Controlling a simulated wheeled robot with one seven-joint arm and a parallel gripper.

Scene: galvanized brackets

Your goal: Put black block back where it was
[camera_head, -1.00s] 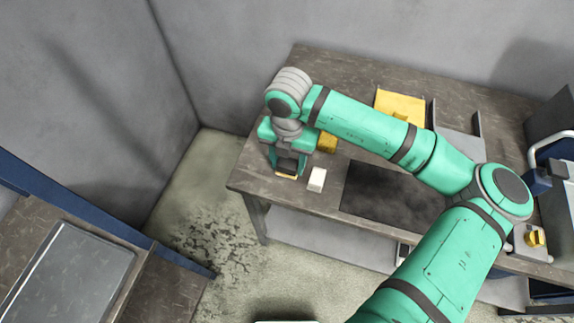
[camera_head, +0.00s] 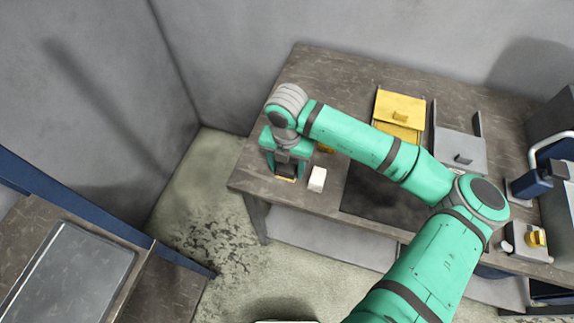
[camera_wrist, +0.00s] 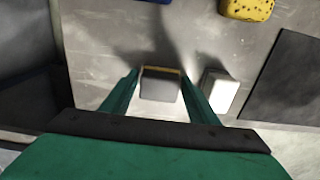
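The black block (camera_wrist: 160,87) shows in the wrist view as a small dark grey block with a thin yellowish edge at its far side. It is between the two green fingers of my gripper (camera_wrist: 160,80), with what looks like a narrow gap on each side. In the head view my gripper (camera_head: 286,172) points down at the table's left front part. The block is mostly hidden there, with a yellowish strip visible under the fingers.
A white block (camera_head: 317,179) stands close to the right finger. A yellow spotted block (camera_wrist: 248,8) lies farther back, partly behind my arm in the head view. A dark mat (camera_wrist: 290,75), a yellow box (camera_head: 399,107) and a grey holder (camera_head: 460,148) are to the right.

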